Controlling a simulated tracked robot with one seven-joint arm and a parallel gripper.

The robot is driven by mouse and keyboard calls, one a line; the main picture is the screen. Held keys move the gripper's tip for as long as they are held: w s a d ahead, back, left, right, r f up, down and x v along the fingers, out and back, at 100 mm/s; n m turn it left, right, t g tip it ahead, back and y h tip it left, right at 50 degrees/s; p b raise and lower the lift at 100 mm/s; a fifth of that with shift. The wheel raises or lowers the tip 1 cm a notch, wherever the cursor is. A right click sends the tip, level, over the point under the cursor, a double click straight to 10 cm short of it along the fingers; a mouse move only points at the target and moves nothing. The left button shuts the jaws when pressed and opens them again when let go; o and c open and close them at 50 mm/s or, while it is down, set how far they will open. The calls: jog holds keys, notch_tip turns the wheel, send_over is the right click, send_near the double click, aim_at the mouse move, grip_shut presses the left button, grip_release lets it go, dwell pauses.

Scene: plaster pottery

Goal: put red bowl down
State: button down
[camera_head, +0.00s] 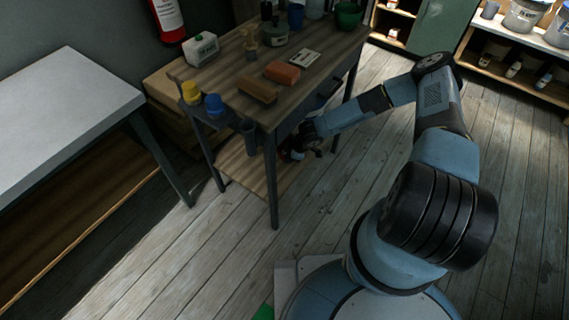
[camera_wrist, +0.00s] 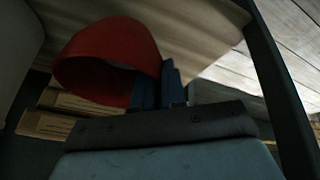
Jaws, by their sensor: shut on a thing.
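The red bowl (camera_wrist: 112,52) shows in the wrist view, tilted on its side with its opening toward the lower left. My gripper (camera_wrist: 160,85) is shut on the bowl's wall at its right side. In the head view my gripper (camera_head: 302,148) is under the wooden worktable's top (camera_head: 225,85), above the lower shelf (camera_head: 262,172).
The table's front leg (camera_head: 273,185) stands close to my gripper, and a dark leg also shows in the wrist view (camera_wrist: 275,75). A grey cylinder (camera_head: 249,138) hangs at the table's side. The floor in front is clear.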

aim_at(283, 159)
jog(key=a+f, duration=0.1)
jog(key=w+a+f, duration=0.1)
jog(key=f, duration=0.1)
jog(key=w+a+f, duration=0.1)
jog(key=shift+f, duration=0.2)
notch_tip(283, 159, down, 3)
jog(key=shift+a+f, duration=0.1)
jog(key=shift+a, duration=0.05)
jog(key=c, duration=1.2)
grip_release()
jog(key=v, duration=1.2)
jog(key=shift+s, duration=0.1)
